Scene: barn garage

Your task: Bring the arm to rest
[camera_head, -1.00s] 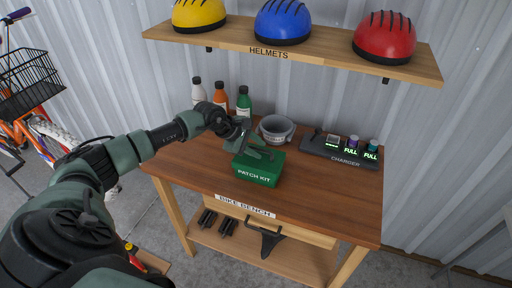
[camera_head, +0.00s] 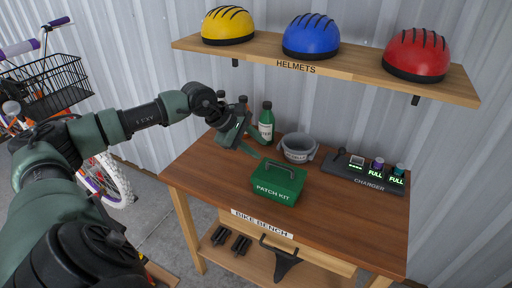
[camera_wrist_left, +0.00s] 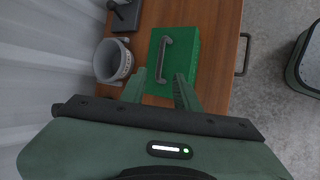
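My left gripper (camera_head: 257,150) is above the left part of the bench top, up and to the left of the green patch kit box. In the left wrist view its two fingers (camera_wrist_left: 170,80) are spread apart with nothing between them. The green patch kit (camera_head: 278,183) stands closed on the bench with its dark handle on top; it also shows in the left wrist view (camera_wrist_left: 185,62), beyond the fingertips. The gripper looks apart from the box. My right gripper is in neither view.
The wooden bike bench (camera_head: 340,222) holds a grey cup-like container (camera_head: 297,148), a charger (camera_head: 366,175) and bottles, one of them green (camera_head: 266,122), close behind my gripper. A helmet shelf (camera_head: 330,73) hangs above. A bicycle with a basket (camera_head: 48,88) stands at left.

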